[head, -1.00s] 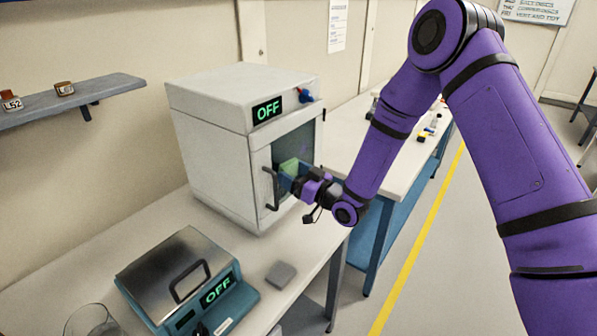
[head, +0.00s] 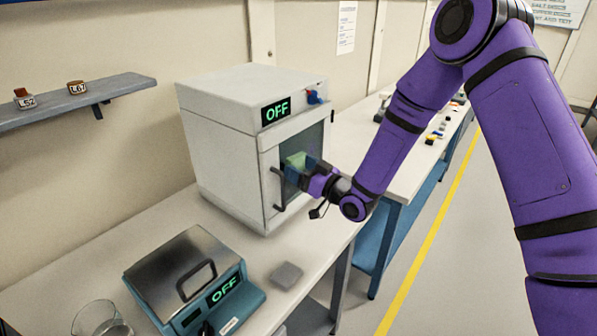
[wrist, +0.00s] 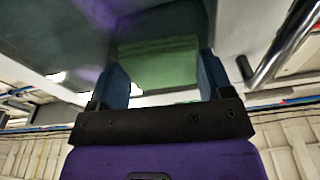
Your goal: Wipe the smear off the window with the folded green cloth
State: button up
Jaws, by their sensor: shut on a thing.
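The folded green cloth (head: 295,161) is in my gripper (head: 299,172) at the window (head: 313,146) of the white cabinet's door. In the wrist view the green cloth (wrist: 158,66) lies between the two blue fingers of my gripper (wrist: 162,78), which is shut on it. The dark window (wrist: 60,35) fills the area ahead of the cloth, which appears to be against the glass or very near it. A faint purple patch shows on the glass at left in the wrist view; I cannot tell whether it is smear or reflection.
The door handle (head: 279,189) stands out just left of my gripper; in the wrist view the handle (wrist: 285,45) is at right. A teal device with a metal lid (head: 185,273), a grey pad (head: 286,275) and a glass beaker (head: 98,318) are on the bench in front.

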aim_at(317, 148)
jog(key=shift+w+d, duration=1.1)
jog(key=shift+w, duration=0.3)
jog(key=shift+w+d, duration=1.05)
jog(key=shift+w, duration=0.35)
jog(key=shift+w+d+f, duration=0.1)
jog(key=shift+w+d, duration=1.2)
jog(key=shift+w, duration=0.2)
jog(key=r+v, duration=0.1)
jog(key=v, duration=0.5)
jog(key=v, duration=0.3)
jog(key=shift+r, duration=0.2)
